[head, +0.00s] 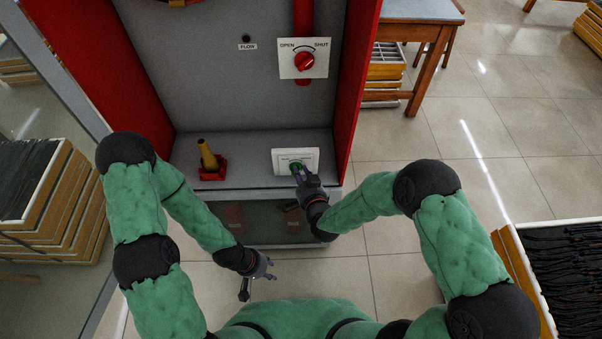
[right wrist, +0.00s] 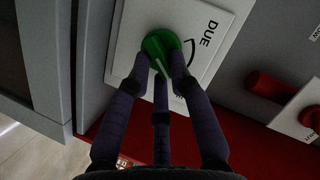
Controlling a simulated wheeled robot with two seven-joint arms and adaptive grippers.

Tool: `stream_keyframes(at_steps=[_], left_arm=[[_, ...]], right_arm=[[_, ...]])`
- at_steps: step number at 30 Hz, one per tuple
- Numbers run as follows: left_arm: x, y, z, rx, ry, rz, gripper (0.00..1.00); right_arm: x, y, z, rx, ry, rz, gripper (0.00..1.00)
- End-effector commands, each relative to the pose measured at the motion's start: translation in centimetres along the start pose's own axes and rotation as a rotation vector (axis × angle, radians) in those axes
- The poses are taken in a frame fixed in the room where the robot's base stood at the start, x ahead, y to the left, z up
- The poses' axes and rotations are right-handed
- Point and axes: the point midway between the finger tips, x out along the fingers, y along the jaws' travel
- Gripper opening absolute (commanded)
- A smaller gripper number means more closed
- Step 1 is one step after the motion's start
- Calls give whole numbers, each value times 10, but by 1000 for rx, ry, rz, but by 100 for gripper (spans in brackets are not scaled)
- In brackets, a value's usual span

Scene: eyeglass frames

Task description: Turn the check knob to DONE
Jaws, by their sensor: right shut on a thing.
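The check knob is a green round knob (head: 296,166) on a white plate (head: 310,157) on the cabinet's ledge. In the right wrist view the green knob (right wrist: 158,42) sits between my fingers, with the word DUE on the plate (right wrist: 222,62) beside it. The DONE label cannot be seen in that view. My right gripper (head: 300,174) is shut on the knob; its fingers (right wrist: 163,68) close around the knob's near side. A pale line shows on the knob, partly hidden by the fingers. My left gripper (head: 260,276) is open and empty, low in front of the cabinet.
A red valve knob (head: 304,62) marked OPEN and SHUT is on the back panel above. A yellow and red cone-like object (head: 209,162) stands on the ledge at left. Red side walls (head: 357,75) bound the cabinet. Stacked trays (head: 545,262) stand at right.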

Motion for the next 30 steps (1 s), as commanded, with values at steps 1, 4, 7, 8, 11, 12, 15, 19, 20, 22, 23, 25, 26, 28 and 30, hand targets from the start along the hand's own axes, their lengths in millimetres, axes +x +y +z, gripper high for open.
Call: stream_keyframes(at_steps=[1,4,7,8,11,12,15,19,20,22,23,25,26,28,30], left_arm=[[0,0,0,0,0,0,40],[0,0,0,0,0,0,40],[0,0,0,0,0,0,40],[0,0,0,0,0,0,40],[0,0,0,0,0,0,40],[0,0,0,0,0,0,40],[0,0,0,0,0,0,40],[0,0,0,0,0,0,40],[0,0,0,0,0,0,40],[0,0,0,0,0,0,40],[0,0,0,0,0,0,40],[0,0,0,0,0,0,40],[0,0,0,0,0,0,40],[0,0,0,0,0,0,40],[0,0,0,0,0,0,40]], right_arm=[[-3,4,11,2,-24,8,0],[-3,4,11,4,-24,7,0],[-3,4,11,3,-24,6,0],[-3,4,11,3,-24,6,0],[-3,4,11,3,-25,6,0],[-3,4,11,3,-25,6,24],[-3,4,10,2,-22,5,45],[-2,2,7,3,-15,2,45],[-2,2,6,3,-13,2,45],[-1,2,5,3,-11,1,45],[-1,1,5,3,-10,1,45],[-2,1,4,3,-9,0,45],[-3,1,4,3,-9,0,45],[-7,1,3,3,-8,0,45],[-14,1,3,3,-8,0,45]])
